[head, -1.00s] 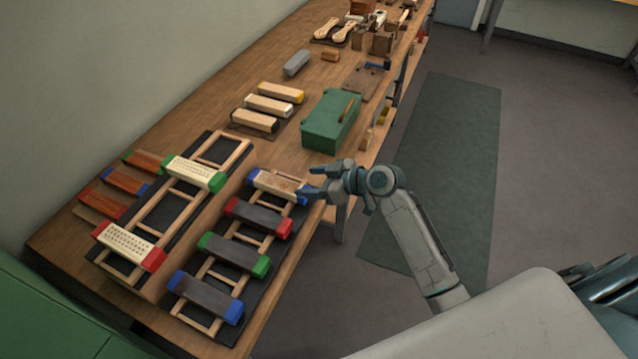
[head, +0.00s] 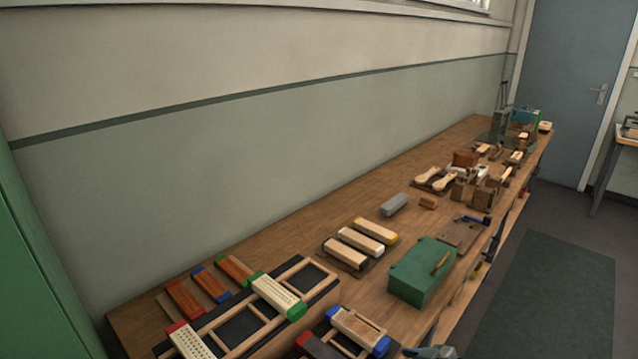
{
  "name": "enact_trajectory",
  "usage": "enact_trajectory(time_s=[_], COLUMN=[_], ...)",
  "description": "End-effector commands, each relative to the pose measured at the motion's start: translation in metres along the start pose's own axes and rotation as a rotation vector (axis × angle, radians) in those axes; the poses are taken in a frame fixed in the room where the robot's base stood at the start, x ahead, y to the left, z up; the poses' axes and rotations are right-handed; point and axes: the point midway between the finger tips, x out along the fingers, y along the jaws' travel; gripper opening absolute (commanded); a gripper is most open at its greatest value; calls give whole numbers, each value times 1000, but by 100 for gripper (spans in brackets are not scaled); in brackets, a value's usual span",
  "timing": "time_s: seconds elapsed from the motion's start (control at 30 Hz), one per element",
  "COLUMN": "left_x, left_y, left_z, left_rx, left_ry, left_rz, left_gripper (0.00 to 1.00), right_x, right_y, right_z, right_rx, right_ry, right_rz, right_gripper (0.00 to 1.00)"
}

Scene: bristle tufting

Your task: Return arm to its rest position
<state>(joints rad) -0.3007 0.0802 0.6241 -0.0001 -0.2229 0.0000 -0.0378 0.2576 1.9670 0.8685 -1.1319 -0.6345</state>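Only the tip of my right gripper (head: 428,352) shows, at the bottom edge of the head view. It is beside the front edge of the workbench, right of a brush block with blue ends (head: 357,329). Its fingers are mostly cut off, so I cannot tell whether it is open or shut. My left gripper and arm are not in view.
A wooden workbench (head: 290,236) runs along the wall. It carries a green box (head: 414,277), several pale blocks (head: 361,242), a rack holding a green-ended drilled block (head: 279,294), and tools farther back. Floor with a dark mat (head: 545,300) lies open at right.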

Motion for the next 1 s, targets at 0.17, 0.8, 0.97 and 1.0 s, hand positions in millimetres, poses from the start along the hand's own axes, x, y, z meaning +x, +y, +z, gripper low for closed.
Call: enact_trajectory(time_s=[0.17, 0.8, 0.97, 1.0], left_x=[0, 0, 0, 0], left_y=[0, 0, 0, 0], left_z=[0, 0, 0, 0], left_rx=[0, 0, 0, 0], left_ry=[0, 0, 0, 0], left_rz=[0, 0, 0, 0], left_gripper=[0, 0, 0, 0], right_x=[-40, -175, -154, -148], right_y=[-59, -126, -115, -113], right_z=[80, 169, 192, 197], right_rx=[133, 456, 465, 466], right_ry=[-267, -649, -662, -665], right_rz=[106, 521, 525, 525], right_gripper=[63, 63, 63, 63])
